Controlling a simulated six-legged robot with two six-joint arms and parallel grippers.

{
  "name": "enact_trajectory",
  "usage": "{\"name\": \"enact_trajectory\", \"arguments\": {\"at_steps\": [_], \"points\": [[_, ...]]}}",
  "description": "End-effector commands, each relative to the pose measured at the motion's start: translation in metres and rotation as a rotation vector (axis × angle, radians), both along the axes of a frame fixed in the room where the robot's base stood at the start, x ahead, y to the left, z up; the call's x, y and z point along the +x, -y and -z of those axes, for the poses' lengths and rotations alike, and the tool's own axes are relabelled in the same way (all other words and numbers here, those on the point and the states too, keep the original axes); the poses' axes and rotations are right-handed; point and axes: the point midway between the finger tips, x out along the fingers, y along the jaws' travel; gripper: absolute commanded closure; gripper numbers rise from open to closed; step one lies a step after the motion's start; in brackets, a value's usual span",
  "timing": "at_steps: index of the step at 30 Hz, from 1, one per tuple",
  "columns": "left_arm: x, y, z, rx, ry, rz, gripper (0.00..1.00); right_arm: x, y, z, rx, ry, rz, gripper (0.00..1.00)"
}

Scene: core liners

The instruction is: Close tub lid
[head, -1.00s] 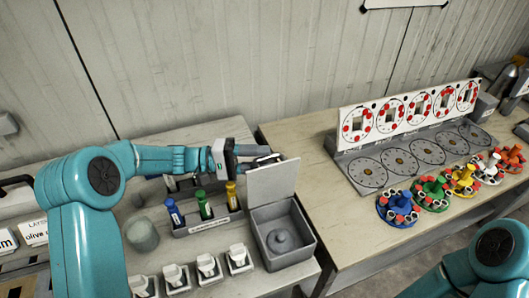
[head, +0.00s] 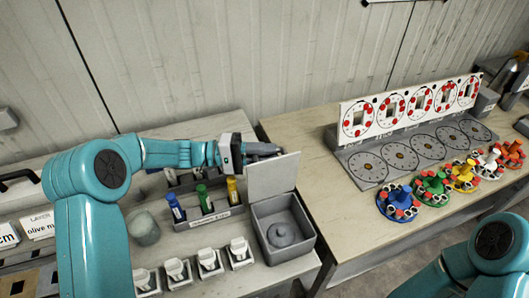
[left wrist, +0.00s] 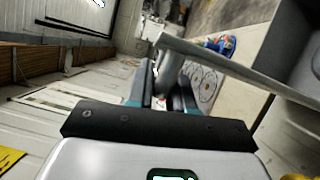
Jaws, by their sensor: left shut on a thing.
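The grey tub (head: 309,243) stands open near the right edge of the left table, with a round knobbed piece (head: 282,233) inside it. Its lid (head: 273,178) stands upright at the tub's back edge. My left gripper (head: 272,150) is behind the lid's upper part and shut on the lid's grey handle. In the left wrist view, the handle (left wrist: 168,60) runs between the fingers and joins the lid plate (left wrist: 235,72). My right gripper is out of view; only part of that arm shows at lower right.
A rack (head: 210,219) with blue, green and yellow tubes stands left of the tub. Several white-topped holders (head: 210,260) sit in front of it. A dial board (head: 410,110) and colored round carriers (head: 398,203) occupy the right table.

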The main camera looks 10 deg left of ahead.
Motion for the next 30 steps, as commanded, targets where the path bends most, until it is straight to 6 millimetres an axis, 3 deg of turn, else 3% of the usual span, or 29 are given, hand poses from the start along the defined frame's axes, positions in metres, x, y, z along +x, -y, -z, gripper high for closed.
{"name": "enact_trajectory", "arguments": {"at_steps": [11, 17, 23, 30], "points": [[-0.002, 0.002, -0.002, 0.008, 0.020, 0.000, 1.00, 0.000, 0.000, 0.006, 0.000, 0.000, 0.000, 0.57], [-0.007, 0.006, -0.001, 0.033, 0.060, 0.000, 1.00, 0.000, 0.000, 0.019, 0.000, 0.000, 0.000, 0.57], [-0.020, 0.014, 0.002, 0.098, 0.162, 0.001, 1.00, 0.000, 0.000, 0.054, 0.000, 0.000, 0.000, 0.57], [-0.041, 0.028, 0.009, 0.221, 0.346, 0.000, 1.00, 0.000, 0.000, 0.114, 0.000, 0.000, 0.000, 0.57]]}}
